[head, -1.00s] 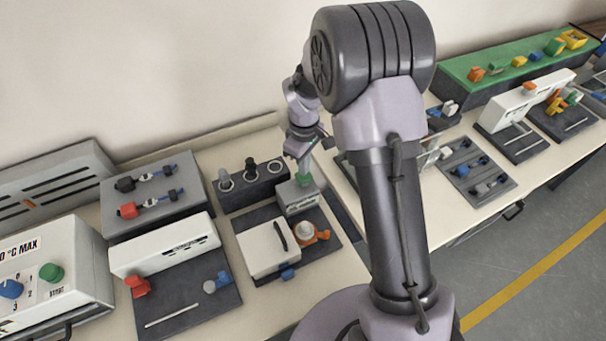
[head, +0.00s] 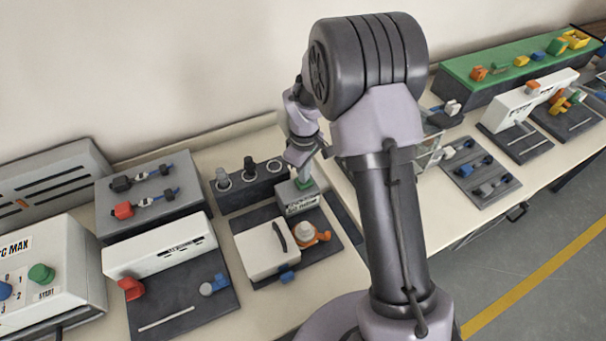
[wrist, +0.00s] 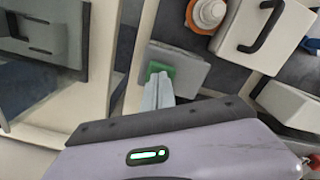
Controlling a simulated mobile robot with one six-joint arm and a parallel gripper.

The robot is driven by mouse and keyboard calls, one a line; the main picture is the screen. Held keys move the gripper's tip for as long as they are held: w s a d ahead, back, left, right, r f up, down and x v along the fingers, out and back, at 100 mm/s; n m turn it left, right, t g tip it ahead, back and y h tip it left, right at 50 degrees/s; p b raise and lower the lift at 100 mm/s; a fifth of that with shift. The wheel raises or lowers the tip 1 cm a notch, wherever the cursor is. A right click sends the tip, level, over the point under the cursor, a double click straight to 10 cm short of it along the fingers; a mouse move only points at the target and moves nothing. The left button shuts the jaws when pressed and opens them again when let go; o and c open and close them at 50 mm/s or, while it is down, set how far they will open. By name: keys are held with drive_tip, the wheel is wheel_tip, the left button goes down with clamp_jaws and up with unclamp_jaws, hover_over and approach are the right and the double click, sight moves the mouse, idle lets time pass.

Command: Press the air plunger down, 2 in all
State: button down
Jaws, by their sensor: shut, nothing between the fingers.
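A grey block (head: 299,205) with a green square cap (head: 304,184) on top stands behind the white box; I take the cap to be the air plunger. In the wrist view the green cap (wrist: 160,69) sits on the grey block (wrist: 190,72). My gripper (wrist: 157,82) is shut and empty, with its pale fingertips at the cap's near edge, partly covering it. In the head view my gripper (head: 301,171) points down directly above the cap. Whether the tips touch the cap, and how far it is pressed, I cannot tell.
A white box with a dark handle (head: 268,250) and an orange ring part with a white knob (head: 309,234) stand in front of the block. A dark rack of cylinders (head: 248,187) is close on the left. A clear-sided case (head: 429,158) stands to the right.

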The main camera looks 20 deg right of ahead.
wheel_tip(320, 180, up, 8)
drive_tip(key=p, duration=0.6)
idle(0.5)
drive_tip(key=s+a+r+m+t+y+b, duration=0.1)
drive_tip(key=s+a+r+m+t+b, duration=0.15)
drive_tip(key=s+r+m+b, duration=0.65)
drive_tip(key=s+a+r+m+t+y+b, duration=0.1)
drive_tip(key=s+r+m+t+b, duration=0.1)
drive_tip(key=s, duration=1.4)
drive_tip(key=shift+s+a+r+m+t+b, duration=0.25)
drive_tip(key=shift+r+m+t+b, duration=0.1)
drive_tip(key=shift+r+m+t, duration=0.4)
